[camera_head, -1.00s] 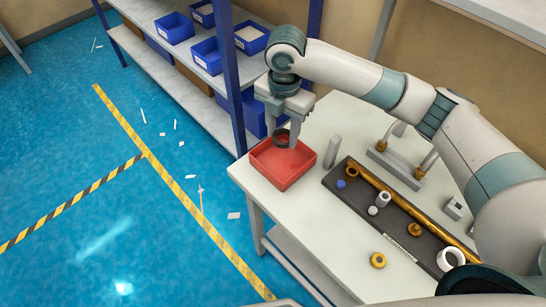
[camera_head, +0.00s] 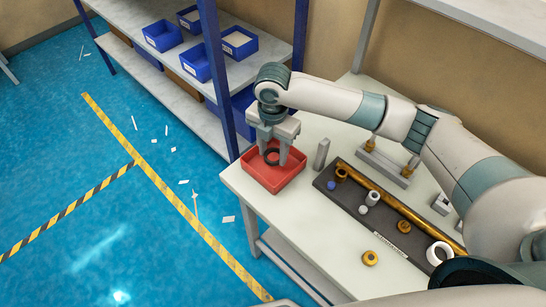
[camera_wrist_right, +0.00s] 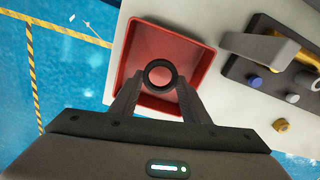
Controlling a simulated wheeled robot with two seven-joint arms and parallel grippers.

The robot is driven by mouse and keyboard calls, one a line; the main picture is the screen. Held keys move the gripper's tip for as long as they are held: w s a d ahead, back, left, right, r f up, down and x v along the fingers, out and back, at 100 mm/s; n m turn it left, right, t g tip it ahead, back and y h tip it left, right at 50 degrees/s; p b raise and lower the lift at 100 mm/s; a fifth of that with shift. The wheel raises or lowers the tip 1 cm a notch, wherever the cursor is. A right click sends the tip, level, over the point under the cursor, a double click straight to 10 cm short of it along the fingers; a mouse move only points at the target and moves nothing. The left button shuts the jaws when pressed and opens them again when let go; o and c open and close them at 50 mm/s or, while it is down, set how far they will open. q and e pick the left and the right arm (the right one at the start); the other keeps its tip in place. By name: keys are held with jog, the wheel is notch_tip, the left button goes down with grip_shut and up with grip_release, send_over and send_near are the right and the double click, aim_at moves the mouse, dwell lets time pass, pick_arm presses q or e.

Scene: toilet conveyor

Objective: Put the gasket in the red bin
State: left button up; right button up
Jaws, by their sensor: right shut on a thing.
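The gasket (camera_head: 266,157) is a black ring, held between the fingertips of my right gripper (camera_head: 273,158). It also shows in the wrist view (camera_wrist_right: 160,61), where the two fingers (camera_wrist_right: 159,83) touch its sides. The red bin (camera_head: 258,178) is an open square tray at the corner of the white table, and it shows in the wrist view (camera_wrist_right: 209,70) too. The gasket and fingertips are over the bin's inside, pointing down. I cannot tell whether the gasket touches the bin floor. My left gripper is not in view.
A grey upright block (camera_head: 321,154) stands right of the bin. A dark tray (camera_head: 345,197) beyond it holds several fittings and a long brass bar. A brass ring (camera_head: 370,258) lies on the white table (camera_head: 310,225). A shelf with blue bins (camera_head: 196,65) stands behind.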

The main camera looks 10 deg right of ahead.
jog(key=shift+f, duration=0.1)
notch_tip(320, 180, down, 3)
jog(key=shift+r+p, duration=0.2)
jog(key=shift+p, duration=0.35)
jog(key=shift+f, duration=0.45)
jog(key=shift+f, duration=0.15)
jog(key=o, duration=1.1)
jog(key=shift+r+b, duration=1.85)
jog(key=shift+r, duration=4.35)
